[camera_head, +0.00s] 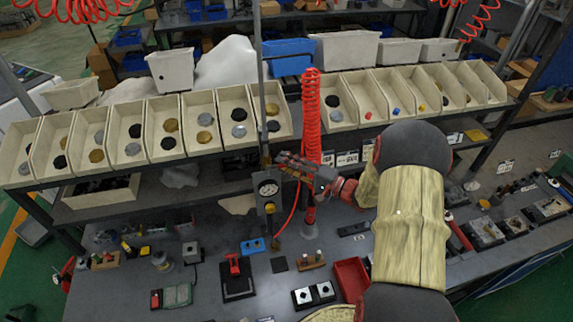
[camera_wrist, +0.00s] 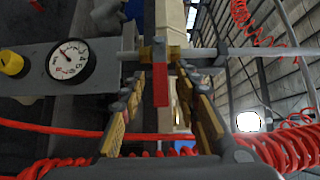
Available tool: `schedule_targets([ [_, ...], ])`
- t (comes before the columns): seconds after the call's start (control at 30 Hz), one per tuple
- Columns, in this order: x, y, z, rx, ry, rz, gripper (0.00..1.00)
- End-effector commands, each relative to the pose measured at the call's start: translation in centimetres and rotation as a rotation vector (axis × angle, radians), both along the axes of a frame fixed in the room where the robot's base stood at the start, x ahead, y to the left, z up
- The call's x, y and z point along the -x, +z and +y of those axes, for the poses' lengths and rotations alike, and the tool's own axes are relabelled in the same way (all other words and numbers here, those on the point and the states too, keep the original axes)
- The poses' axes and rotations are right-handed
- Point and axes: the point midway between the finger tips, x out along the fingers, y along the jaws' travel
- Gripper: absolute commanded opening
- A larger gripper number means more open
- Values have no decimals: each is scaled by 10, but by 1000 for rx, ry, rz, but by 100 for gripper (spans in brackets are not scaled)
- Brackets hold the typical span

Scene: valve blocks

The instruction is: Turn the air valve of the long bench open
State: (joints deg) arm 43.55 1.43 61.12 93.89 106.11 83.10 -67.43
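The air valve (camera_wrist: 160,53) shows in the wrist view as a brass body on a grey pipe (camera_wrist: 250,52). Its red lever (camera_wrist: 160,88) stands crosswise to the pipe. My gripper (camera_wrist: 161,74) is open, with one yellow-padded finger on each side of the lever. Gaps show between lever and pads. In the head view my gripper (camera_head: 283,160) reaches in from the right to the pipe (camera_head: 258,70) above the gauge panel; the fingers largely hide the valve there. A round pressure gauge (camera_wrist: 70,60) and a yellow knob (camera_wrist: 12,62) sit on the panel beside the valve.
A red coiled hose (camera_head: 311,115) hangs close to my wrist. Rows of parts bins (camera_head: 165,130) stand behind the bench (camera_head: 210,225). A red stand (camera_head: 235,272), a red bin (camera_head: 352,277) and small blocks lie on the worktop below.

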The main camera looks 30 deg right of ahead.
Motion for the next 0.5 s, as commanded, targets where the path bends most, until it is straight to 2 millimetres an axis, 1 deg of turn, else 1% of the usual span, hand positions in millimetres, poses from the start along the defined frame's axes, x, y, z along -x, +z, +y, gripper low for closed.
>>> schedule_targets([
  [0.07, 0, 0, 0, 0, 0, 0, 27],
  [0.5, 0, 0, 0, 0, 0, 0, 2],
])
